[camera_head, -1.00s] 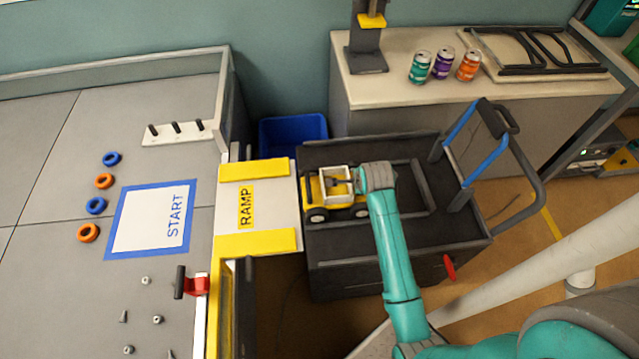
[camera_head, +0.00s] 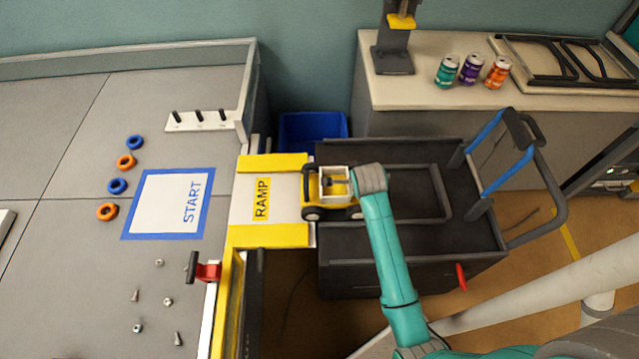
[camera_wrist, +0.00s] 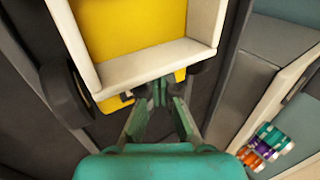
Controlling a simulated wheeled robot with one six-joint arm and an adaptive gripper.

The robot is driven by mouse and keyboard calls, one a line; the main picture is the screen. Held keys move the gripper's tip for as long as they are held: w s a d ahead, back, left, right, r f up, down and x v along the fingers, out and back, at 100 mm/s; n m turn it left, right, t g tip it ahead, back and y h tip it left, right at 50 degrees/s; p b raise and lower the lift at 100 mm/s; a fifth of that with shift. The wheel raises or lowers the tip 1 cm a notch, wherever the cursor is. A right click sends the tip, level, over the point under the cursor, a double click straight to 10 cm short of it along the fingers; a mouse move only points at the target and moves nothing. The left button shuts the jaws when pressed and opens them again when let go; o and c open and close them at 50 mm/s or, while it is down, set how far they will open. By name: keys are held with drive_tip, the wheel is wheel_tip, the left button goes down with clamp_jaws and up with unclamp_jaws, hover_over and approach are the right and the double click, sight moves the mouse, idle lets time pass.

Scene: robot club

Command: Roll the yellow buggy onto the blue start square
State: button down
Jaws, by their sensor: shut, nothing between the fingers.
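The yellow buggy (camera_head: 327,197) has a white open bed and dark wheels. In the head view its front end is over the ramp's right edge and its rear is on the black cart. The wrist view shows its white and yellow bed (camera_wrist: 135,28) close up. My gripper (camera_wrist: 158,92) is shut and empty, its tips low at the buggy's rear wall; contact is hard to tell. In the head view my wrist hides the fingers. The ramp (camera_head: 285,200) has yellow side strips and leads left to the grey table. The blue-bordered START square (camera_head: 160,205) lies there, empty.
Blue and orange rings (camera_head: 117,186) lie left of the square. Small screws and nuts (camera_head: 160,262) and a red clamp (camera_head: 207,272) are nearer. A pegged rack (camera_head: 198,121) stands behind. The black cart (camera_head: 420,245) has a raised handle at right. Between ramp and square is clear.

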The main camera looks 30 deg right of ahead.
drive_tip(key=shift+w+a, duration=0.95)
drive_tip(key=shift+a, duration=0.6)
drive_tip(key=shift+w+a, duration=0.9)
drive_tip(key=shift+a, duration=0.6)
drive_tip(key=shift+w+a, duration=0.95)
drive_tip(key=shift+a, duration=0.6)
drive_tip(key=shift+w+a, duration=1.5)
drive_tip(key=shift+a, duration=0.95)
drive_tip(key=shift+w+a, duration=1.5)
drive_tip(key=shift+a, duration=0.9)
drive_tip(key=shift+w+a, duration=1.5)
drive_tip(key=shift+a, duration=0.95)
drive_tip(key=shift+a, duration=0.1)
drive_tip(key=shift+w+a, duration=0.6)
drive_tip(key=shift+a, duration=0.4)
drive_tip(key=shift+w+a, duration=0.65)
drive_tip(key=shift+a, duration=0.3)
drive_tip(key=shift+w+a, duration=0.6)
drive_tip(key=shift+a, duration=0.4)
drive_tip(key=shift+w+a, duration=0.65)
drive_tip(key=shift+a, duration=0.4)
drive_tip(key=shift+w+a, duration=0.6)
drive_tip(key=shift+a, duration=0.4)
drive_tip(key=shift+w+a, duration=0.65)
drive_tip(key=shift+a, duration=0.4)
